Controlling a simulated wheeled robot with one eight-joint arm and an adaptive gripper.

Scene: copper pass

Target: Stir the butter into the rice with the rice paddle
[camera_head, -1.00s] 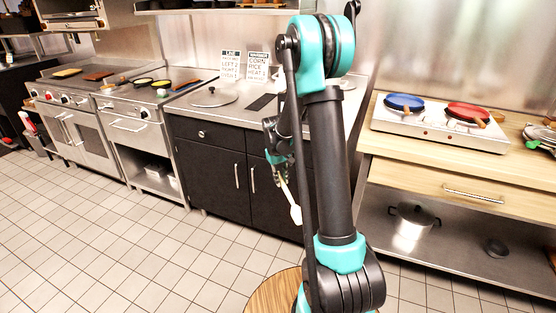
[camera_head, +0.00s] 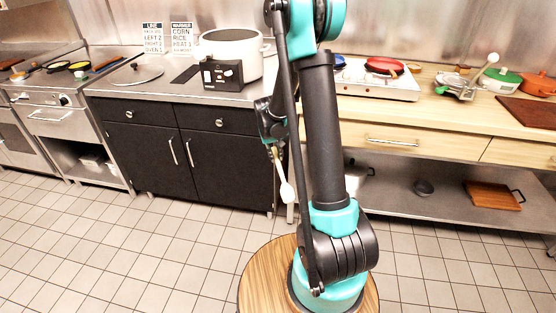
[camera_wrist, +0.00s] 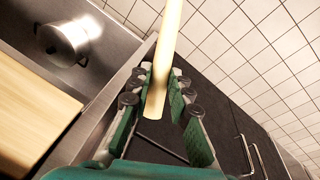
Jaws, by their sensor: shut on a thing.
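My gripper (camera_head: 272,138) is shut on the rice paddle (camera_head: 285,190), which hangs down with its pale, rounded end lowest, in front of the dark cabinet. In the wrist view my gripper (camera_wrist: 160,95) has its green-padded fingers on either side of the paddle's pale handle (camera_wrist: 165,50); the paddle's far end is out of that view. A large pale pot (camera_head: 256,62) stands on the counter behind a black control box, up and left of my arm.
A black control box (camera_head: 222,75) stands at the pot's front. A loose lid (camera_head: 138,75) lies on the counter to the left. The wooden counter (camera_head: 440,108) at right holds a hob with pans. The tiled floor (camera_head: 130,250) in front is clear.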

